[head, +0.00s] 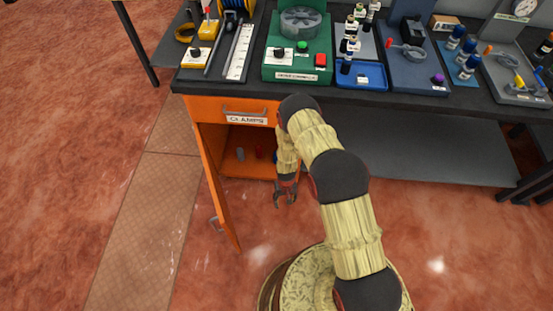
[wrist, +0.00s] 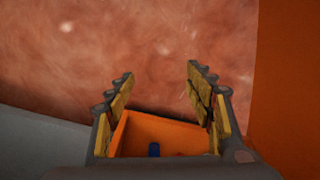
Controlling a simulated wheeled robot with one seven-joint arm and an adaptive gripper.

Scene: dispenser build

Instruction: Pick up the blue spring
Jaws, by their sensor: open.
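My gripper (head: 285,199) is open and points down in front of the open orange cabinet (head: 208,150), above the floor. Its two fingers, with yellow pads, stand wide apart in the wrist view (wrist: 160,85), with nothing between them. A small blue thing (wrist: 153,149) stands inside an orange-walled space low in the wrist view, beyond the gripper's base; it may be the blue spring, but its coils cannot be made out. In the head view, my arm covers part of the cabinet's inside.
The cabinet door (head: 222,190) hangs open at the left. A grey piece (head: 240,154) and a red piece (head: 259,152) stand inside. A drawer labelled CLAMPS (head: 246,118) is above. The workbench top holds several trays and tools. The floor in front is clear.

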